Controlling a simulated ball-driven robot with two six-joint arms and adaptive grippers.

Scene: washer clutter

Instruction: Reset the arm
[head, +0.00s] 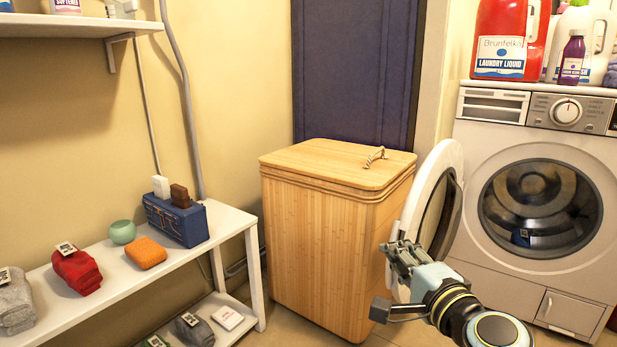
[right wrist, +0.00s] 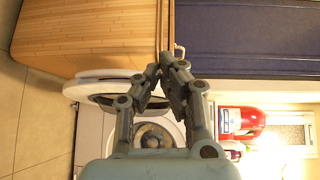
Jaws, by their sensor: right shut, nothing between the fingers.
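My right gripper (head: 402,256) is in front of the open round washer door (head: 436,200) in the head view. Its fingers are shut and hold nothing; they also show in the right wrist view (right wrist: 162,72), tips together. From the head view I cannot tell whether it touches the door. My right arm comes in from the bottom right. The white washing machine (head: 505,195) stands at the right, its drum opening uncovered. It also shows in the right wrist view (right wrist: 95,130), partly hidden by my gripper. My left gripper is not in view.
A wooden hamper (head: 320,230) with a closed lid stands left of the door. A red laundry liquid jug (head: 508,35) and other bottles stand on the washer.

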